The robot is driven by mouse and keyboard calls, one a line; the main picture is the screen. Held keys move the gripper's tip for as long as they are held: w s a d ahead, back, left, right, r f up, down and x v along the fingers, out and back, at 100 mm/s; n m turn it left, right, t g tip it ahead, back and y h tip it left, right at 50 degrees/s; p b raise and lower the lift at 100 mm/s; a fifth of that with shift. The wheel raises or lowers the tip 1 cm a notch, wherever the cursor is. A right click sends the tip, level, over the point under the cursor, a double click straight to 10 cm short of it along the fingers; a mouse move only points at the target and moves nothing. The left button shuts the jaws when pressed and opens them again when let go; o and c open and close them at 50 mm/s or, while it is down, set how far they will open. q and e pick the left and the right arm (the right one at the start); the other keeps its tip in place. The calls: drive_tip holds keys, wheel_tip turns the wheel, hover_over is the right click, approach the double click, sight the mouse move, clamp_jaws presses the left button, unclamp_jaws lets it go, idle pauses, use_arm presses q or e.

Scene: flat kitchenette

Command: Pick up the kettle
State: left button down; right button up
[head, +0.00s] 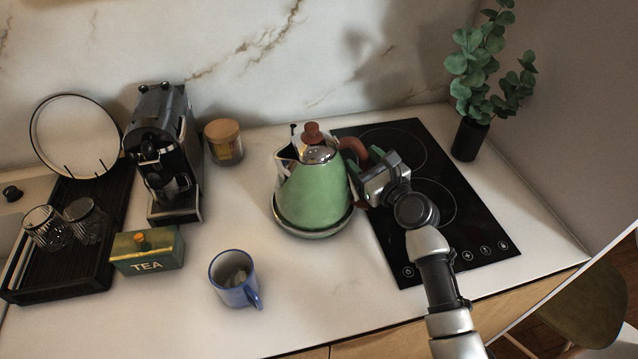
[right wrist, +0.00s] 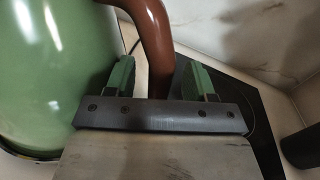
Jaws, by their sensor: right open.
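The kettle (head: 316,194) is green with a shiny metal top, a brown lid knob and a brown handle (head: 353,150) on its right side. My right gripper (head: 367,170) is at the handle side of the kettle. In the right wrist view the green fingertips (right wrist: 157,80) are apart, with the brown handle (right wrist: 150,30) running between them, and the green kettle body (right wrist: 50,70) is to the left. I cannot tell whether a finger touches the handle. My left gripper is not in view.
A black cooktop (head: 440,203) lies under my right arm. A blue mug (head: 234,279), a TEA box (head: 147,251), a coffee machine (head: 165,150) and a lidded jar (head: 224,142) stand left of the kettle. A plant in a black vase (head: 470,138) stands at the back right.

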drive_tip(key=shift+w+a, duration=0.25)
drive_tip(key=shift+w, duration=0.2)
drive_tip(key=shift+s, duration=0.1)
drive_tip(key=shift+c, duration=0.3)
clamp_jaws()
idle(0.7)
drive_tip(key=shift+r, duration=0.25)
